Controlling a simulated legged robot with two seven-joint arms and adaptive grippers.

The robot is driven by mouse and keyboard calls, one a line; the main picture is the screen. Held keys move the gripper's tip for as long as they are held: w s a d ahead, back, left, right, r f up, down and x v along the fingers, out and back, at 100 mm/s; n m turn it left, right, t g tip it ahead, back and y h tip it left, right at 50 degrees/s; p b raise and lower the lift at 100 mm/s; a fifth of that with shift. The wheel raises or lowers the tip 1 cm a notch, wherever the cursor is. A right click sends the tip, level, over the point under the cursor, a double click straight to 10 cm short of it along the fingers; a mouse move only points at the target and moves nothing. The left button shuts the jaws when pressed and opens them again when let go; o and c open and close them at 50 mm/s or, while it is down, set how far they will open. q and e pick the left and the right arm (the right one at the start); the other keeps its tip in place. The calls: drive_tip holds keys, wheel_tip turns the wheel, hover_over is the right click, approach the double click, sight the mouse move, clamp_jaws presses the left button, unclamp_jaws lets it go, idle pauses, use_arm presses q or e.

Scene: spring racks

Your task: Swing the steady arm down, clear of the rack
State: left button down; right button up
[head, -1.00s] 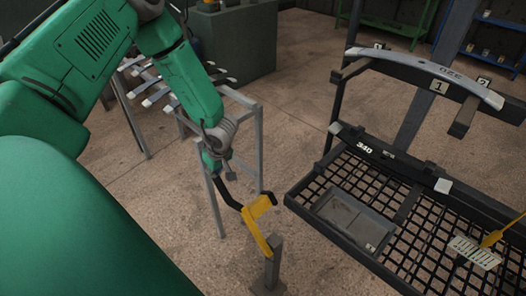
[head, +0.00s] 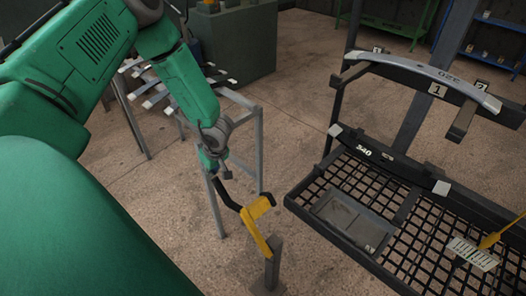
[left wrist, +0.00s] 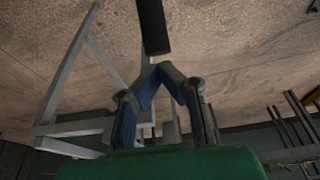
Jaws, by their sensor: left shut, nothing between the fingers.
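The steady arm (head: 257,209) is a yellow bracket with a black grip, on a short grey post (head: 272,262) left of the rack. It stands tilted, its black end pad close to the rack's left corner in the picture; a narrow gap shows. The rack (head: 330,245) is a dark frame with a mesh shelf. My left gripper (head: 224,173) is at the upper end of the black grip. In the left wrist view its fingertips (left wrist: 161,68) meet with nothing between them, and a black bar (left wrist: 152,25) lies just beyond. I cannot tell whether they touch. My right gripper is out of view.
A curved grey leaf spring (head: 425,72) marked 320 lies on the upper rack; a dark one marked 340 (head: 400,167) lies lower. A grey tray (head: 350,221) and a yellow-handled striped piece (head: 475,252) sit on the mesh. A grey stand (head: 260,150) is behind my left arm.

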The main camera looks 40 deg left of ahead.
use_arm(q)
drive_tip(key=shift+s+d, duration=0.15)
drive_tip(key=shift+d, duration=1.3)
drive_tip(key=shift+s+d, duration=0.1)
drive_tip(key=shift+d, duration=1.3)
